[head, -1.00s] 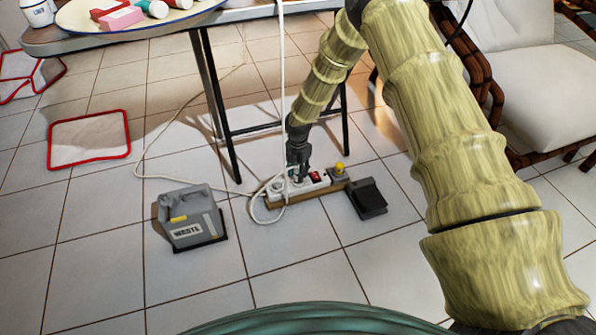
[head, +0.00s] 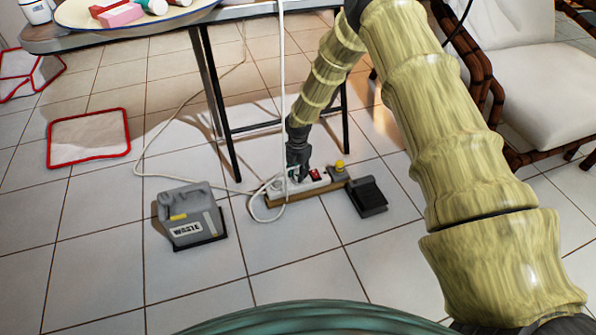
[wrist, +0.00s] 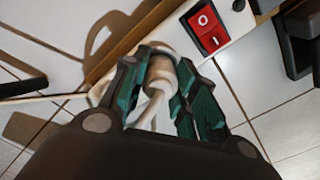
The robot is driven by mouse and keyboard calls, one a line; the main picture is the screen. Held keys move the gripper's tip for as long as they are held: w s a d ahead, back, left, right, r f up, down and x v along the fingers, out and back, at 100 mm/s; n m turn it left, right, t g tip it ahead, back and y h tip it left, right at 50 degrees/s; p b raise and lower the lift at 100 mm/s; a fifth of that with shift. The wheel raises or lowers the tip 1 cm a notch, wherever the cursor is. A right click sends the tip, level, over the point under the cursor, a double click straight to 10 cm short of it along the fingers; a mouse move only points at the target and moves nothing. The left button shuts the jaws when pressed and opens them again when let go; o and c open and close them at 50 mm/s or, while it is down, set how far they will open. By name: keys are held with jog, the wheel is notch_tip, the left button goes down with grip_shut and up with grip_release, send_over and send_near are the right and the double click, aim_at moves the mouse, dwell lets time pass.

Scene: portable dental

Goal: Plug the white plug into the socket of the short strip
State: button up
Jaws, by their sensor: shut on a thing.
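The short strip (head: 316,188) is white on a wooden base and lies on the tiled floor; its red switch (wrist: 208,29) shows clearly in the wrist view. My gripper (head: 294,176) is low over the left part of the strip. In the wrist view my gripper (wrist: 172,90) is shut on the white plug (wrist: 160,70), whose cord loops back between the green fingers. The plug's front end is at the strip's face, beside the red switch. Its pins and the socket holes under it are hidden, so I cannot tell whether it is seated.
A grey waste box (head: 190,222) stands left of the strip. A black pedal (head: 367,195) and a yellow-topped item (head: 339,170) are at its right end. A white cord (head: 283,90) hangs from the table (head: 110,42). A cushioned chair (head: 520,100) stands at right.

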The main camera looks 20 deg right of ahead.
jog(key=shift+f, duration=0.25)
jog(key=o, duration=1.1)
notch_tip(320, 180, up, 12)
